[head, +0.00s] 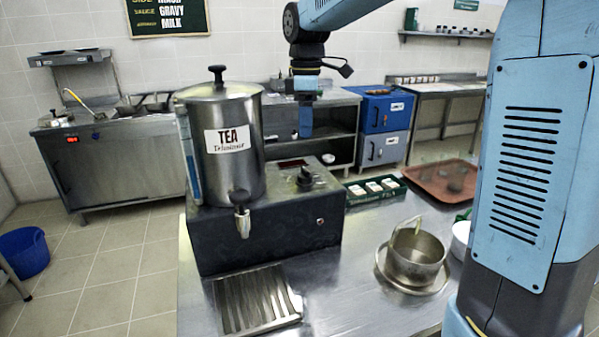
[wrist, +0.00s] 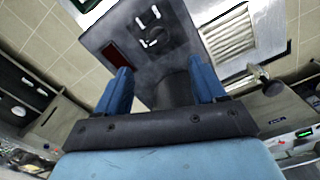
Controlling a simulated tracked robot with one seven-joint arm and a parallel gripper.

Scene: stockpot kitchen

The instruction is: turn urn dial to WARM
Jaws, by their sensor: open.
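The steel urn (head: 222,150), labelled TEA, stands on a dark control box (head: 265,228) in the head view. The dial (head: 305,178) is a black knob on the box's top, right of the urn. In the wrist view, the dial's black plate (wrist: 153,38) with white marks lies beyond the fingers; its setting and the word WARM are not readable. My gripper (head: 305,134) points down above the dial area, apart from it. In the wrist view my gripper (wrist: 163,78) has its two blue fingers spread, with nothing held between them.
A dark red display (head: 290,163) sits beside the dial. The urn's tap (head: 241,212) overhangs a slatted drip tray (head: 255,301). A green rack of small packets (head: 376,188), a steel pot (head: 416,262) and a brown tray (head: 440,183) stand to the right on the steel counter.

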